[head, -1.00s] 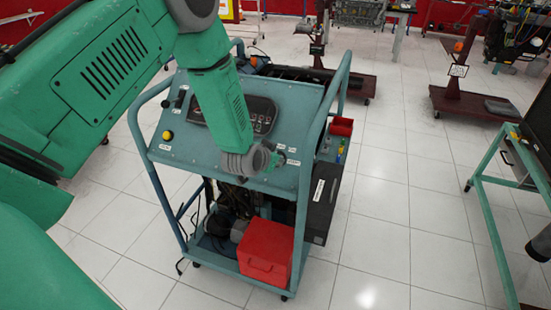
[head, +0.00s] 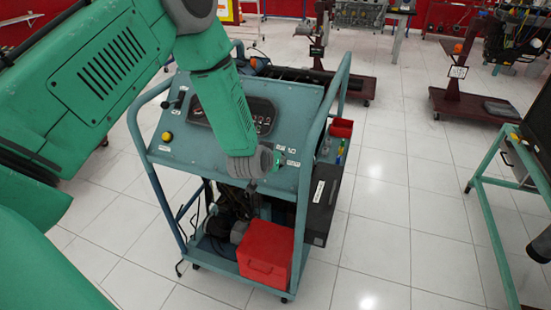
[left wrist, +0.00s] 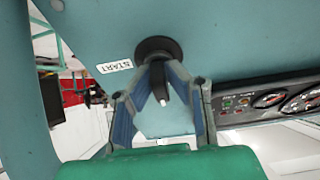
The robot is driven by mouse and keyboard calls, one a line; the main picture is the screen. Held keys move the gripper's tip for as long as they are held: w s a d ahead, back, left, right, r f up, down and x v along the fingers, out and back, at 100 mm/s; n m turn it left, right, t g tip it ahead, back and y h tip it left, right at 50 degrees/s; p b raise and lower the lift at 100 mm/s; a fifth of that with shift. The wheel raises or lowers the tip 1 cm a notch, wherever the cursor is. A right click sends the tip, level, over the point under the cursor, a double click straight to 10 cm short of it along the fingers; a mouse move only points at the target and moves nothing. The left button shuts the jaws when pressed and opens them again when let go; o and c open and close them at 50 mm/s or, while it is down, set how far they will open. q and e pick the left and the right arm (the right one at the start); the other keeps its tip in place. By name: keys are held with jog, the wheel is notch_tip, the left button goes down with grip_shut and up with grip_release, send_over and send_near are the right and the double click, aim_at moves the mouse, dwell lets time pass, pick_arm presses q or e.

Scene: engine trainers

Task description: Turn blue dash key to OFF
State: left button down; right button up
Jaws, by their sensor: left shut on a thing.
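The blue dash panel (head: 185,140) is on a wheeled trolley. Its black key switch (left wrist: 153,47) shows in the left wrist view, beside a START label (left wrist: 115,66), with a dark key (left wrist: 159,82) sticking out of it. My left gripper (left wrist: 163,75) has its fingers closed in on both sides of the key. In the head view my left gripper (head: 274,160) is at the panel's lower right, and hides the key there. The key's exact setting cannot be read. My right gripper is not in view.
Gauges (left wrist: 270,101) sit on the panel beside the key. Blue tube rails (head: 312,130) flank the trolley. A red box (head: 266,250) and a black case (head: 320,205) are on it. Tiled floor to the right is clear, up to a green stand (head: 490,170).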

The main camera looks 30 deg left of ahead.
pick_arm(q)
jog(key=shift+w+r, duration=0.15)
jog(key=c, duration=1.6)
grip_release()
jog(key=shift+c, duration=0.2)
jog(key=shift+o, duration=0.2)
jog(key=shift+s, duration=0.3)
jog(key=v, duration=1.1)
jog(key=shift+s, duration=0.2)
